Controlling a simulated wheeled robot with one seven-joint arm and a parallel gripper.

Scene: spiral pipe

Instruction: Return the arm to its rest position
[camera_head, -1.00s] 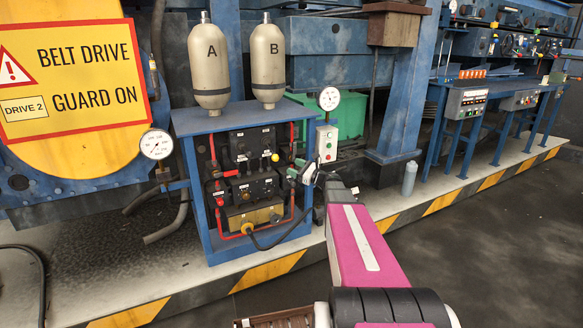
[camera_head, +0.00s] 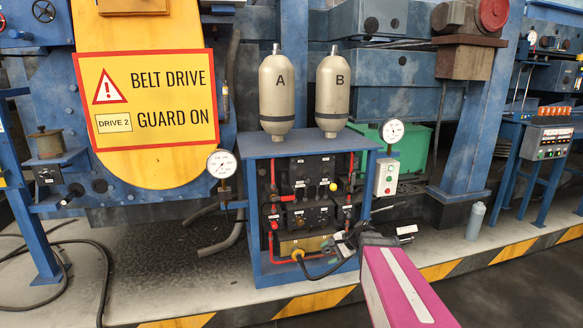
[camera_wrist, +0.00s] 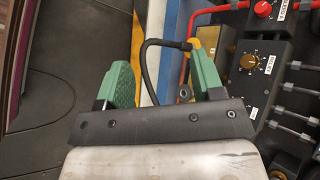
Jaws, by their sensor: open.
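My gripper (camera_wrist: 160,85) shows in the wrist view with its two green fingers wide apart and nothing held between them. A black cable with a yellow plug (camera_wrist: 193,45) runs behind the gap between the fingers; whether it touches the right finger I cannot tell. In the head view my pink arm reaches up from the lower right. The gripper (camera_head: 340,243) is in front of the lower right part of the blue cabinet (camera_head: 262,262), partly hidden by my wrist. The black control panel (camera_head: 306,213) in the cabinet has red pipes and a yellow plug (camera_head: 298,254) low down.
Two bottles, A (camera_head: 276,95) and B (camera_head: 332,95), stand on the cabinet. A gauge (camera_head: 392,131) and a button box (camera_head: 386,176) are at its right. A grey bottle (camera_head: 475,221) stands on the ledge. The dark floor (camera_head: 510,295) at the lower right is clear.

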